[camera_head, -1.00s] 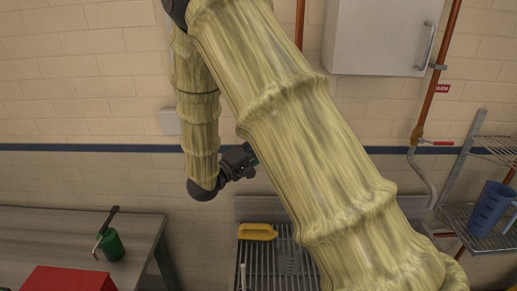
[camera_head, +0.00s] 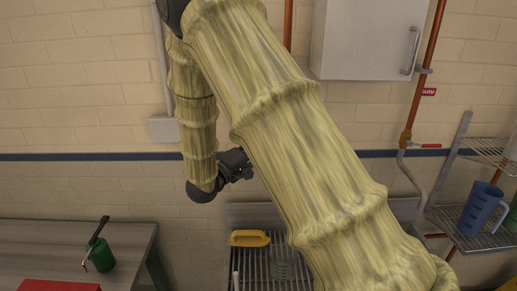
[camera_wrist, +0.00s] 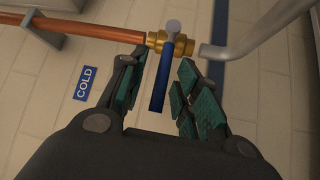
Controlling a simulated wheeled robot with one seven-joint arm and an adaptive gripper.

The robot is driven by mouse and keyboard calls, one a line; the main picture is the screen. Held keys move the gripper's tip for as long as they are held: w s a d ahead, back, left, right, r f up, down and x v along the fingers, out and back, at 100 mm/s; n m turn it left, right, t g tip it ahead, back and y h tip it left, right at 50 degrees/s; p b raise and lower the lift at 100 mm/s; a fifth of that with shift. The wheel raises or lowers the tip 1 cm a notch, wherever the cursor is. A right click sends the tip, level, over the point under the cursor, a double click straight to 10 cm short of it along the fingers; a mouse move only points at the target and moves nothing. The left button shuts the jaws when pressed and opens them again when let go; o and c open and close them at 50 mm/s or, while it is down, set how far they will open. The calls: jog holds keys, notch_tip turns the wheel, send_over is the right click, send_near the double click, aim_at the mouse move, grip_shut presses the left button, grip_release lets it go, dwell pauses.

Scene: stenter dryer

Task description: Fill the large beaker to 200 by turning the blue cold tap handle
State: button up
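In the wrist view, the blue cold tap handle (camera_wrist: 161,78) hangs from a brass valve (camera_wrist: 172,42) on a copper pipe, beside a blue COLD sign (camera_wrist: 86,83). My gripper (camera_wrist: 160,75) is open, its teal-padded fingers on either side of the handle, with visible gaps to it. In the head view, my gripper (camera_head: 237,164) is small and partly hidden behind my arm, and the tap is hidden. A clear beaker (camera_head: 283,264) stands on the ribbed drainer below, partly covered by my arm. Its water level cannot be read.
A yellow object (camera_head: 249,238) lies on the drainer (camera_head: 255,262). A green can (camera_head: 101,256) and red box (camera_head: 60,287) are on the left bench. A wire shelf (camera_head: 485,240) at right holds a blue jug (camera_head: 481,208). A wall cabinet (camera_head: 366,40) hangs above.

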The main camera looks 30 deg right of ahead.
grip_shut()
dwell(0.8)
